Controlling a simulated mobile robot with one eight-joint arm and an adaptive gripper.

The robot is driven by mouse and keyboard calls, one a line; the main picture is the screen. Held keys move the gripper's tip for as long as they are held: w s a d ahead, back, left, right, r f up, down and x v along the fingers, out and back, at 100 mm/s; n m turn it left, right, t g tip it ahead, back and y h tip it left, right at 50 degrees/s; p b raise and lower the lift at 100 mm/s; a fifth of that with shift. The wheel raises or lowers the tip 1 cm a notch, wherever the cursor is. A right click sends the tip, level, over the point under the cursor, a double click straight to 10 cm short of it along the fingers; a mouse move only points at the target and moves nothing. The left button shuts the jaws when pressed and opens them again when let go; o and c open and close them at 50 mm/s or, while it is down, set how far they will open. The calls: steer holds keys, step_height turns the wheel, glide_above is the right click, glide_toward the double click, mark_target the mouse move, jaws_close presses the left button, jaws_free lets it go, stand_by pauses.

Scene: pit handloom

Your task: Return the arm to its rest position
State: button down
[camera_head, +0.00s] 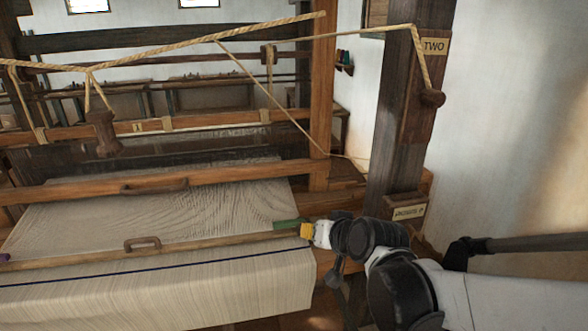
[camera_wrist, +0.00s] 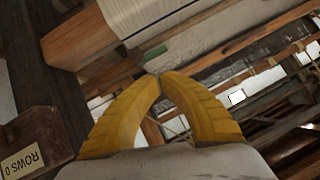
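My gripper (camera_head: 305,230) is at the right end of the loom's front cloth area, with my arm reaching in from the lower right. In the wrist view its two yellow fingers (camera_wrist: 160,77) curve together and their tips meet, with nothing seen between them. A green piece (camera_head: 288,224) lies at the cloth's right edge, just left of the fingertips in the head view. In the wrist view the green piece (camera_wrist: 153,53) shows beyond the tips, seemingly apart from them. No marker of a rest position shows.
The loom's right post (camera_head: 321,90) and a dark pillar (camera_head: 392,110) with a "TWO" sign (camera_head: 434,46) stand behind my arm. A rope (camera_head: 160,48) runs overhead to a wooden knob (camera_head: 432,97). A "ROWS 0" counter (camera_wrist: 30,150) is near my gripper. White wall is at right.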

steer(key=s+d+f+g+h+b, duration=0.1)
steer(key=s+d+f+h+b, duration=0.1)
steer(key=s+d+f+b, duration=0.4)
steer(key=s+d+f+g+h+b, duration=0.2)
steer(key=s+d+f+b, duration=0.4)
steer(key=s, duration=0.9)
step_height(320, 180, down, 2)
steer(key=shift+s+d+f, duration=0.2)
steer(key=shift+s+d, duration=0.1)
steer(key=shift+d, duration=0.4)
